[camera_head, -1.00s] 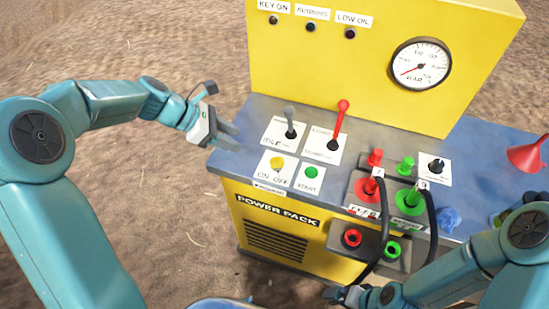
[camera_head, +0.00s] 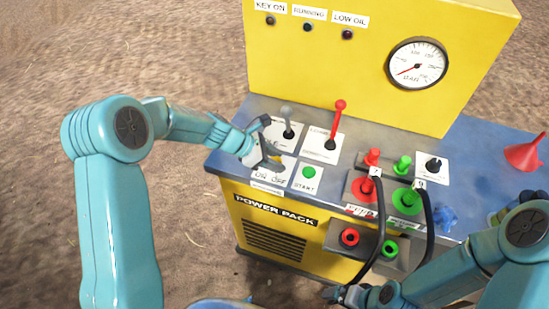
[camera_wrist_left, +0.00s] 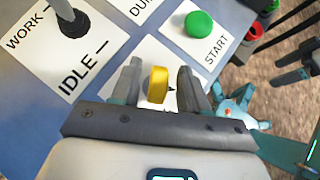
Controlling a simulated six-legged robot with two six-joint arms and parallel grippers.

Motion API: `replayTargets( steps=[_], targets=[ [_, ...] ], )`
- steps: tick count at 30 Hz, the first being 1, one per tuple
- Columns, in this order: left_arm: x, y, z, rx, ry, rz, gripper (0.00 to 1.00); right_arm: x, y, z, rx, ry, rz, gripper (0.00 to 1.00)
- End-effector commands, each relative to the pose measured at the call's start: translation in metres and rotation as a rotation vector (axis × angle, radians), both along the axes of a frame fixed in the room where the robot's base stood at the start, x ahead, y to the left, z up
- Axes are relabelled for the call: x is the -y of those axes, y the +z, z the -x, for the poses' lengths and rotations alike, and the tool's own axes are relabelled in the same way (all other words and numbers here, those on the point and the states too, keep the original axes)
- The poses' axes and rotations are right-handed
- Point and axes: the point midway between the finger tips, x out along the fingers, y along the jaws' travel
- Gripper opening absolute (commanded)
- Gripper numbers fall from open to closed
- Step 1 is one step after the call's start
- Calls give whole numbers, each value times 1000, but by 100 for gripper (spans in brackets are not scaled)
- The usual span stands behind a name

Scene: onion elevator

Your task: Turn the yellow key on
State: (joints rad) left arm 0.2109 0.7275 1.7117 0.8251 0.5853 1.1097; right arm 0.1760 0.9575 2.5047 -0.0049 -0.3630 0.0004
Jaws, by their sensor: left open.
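The yellow key (camera_wrist_left: 157,84) stands on its white ON/OFF plate on the blue panel top. In the left wrist view it sits between the two fingers of my left gripper (camera_wrist_left: 158,86), with a small gap visible beside each finger. In the head view my left gripper (camera_head: 267,163) is over the ON/OFF plate (camera_head: 263,178) and largely hides the key. The left gripper is open. My right gripper (camera_head: 340,295) is low at the front of the power pack, by the hose end; its fingers are too small to judge. The KEY ON lamp (camera_head: 270,20) looks dark.
The green START button (camera_head: 309,172) is just right of the key. The grey WORK/IDLE lever (camera_head: 288,122) and red lever (camera_head: 335,125) stand behind. Red and green couplings with black hoses (camera_head: 380,225) are further right.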

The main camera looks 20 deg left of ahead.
Motion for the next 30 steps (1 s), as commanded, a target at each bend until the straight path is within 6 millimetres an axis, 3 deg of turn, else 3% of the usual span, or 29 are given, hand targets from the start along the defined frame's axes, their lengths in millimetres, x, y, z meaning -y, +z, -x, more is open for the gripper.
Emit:
replayTargets(
  steps=[5, 9, 20, 30],
  targets=[
    [0, 0, 0, 1, 1, 0, 45, 0, 0, 0, 0, 0, 0, 100],
    [0, 0, 0, 0, 0, 0, 0, 0, 0, 0, 0, 0, 0, 100],
    [-1, 2, 0, 0, -34, 1, 0, 0, 5, 0, 0, 0, 0, 100],
    [-1, 2, -1, 1, -256, -1, 0, 0, 21, 0, 0, 0, 0, 100]
  ],
)
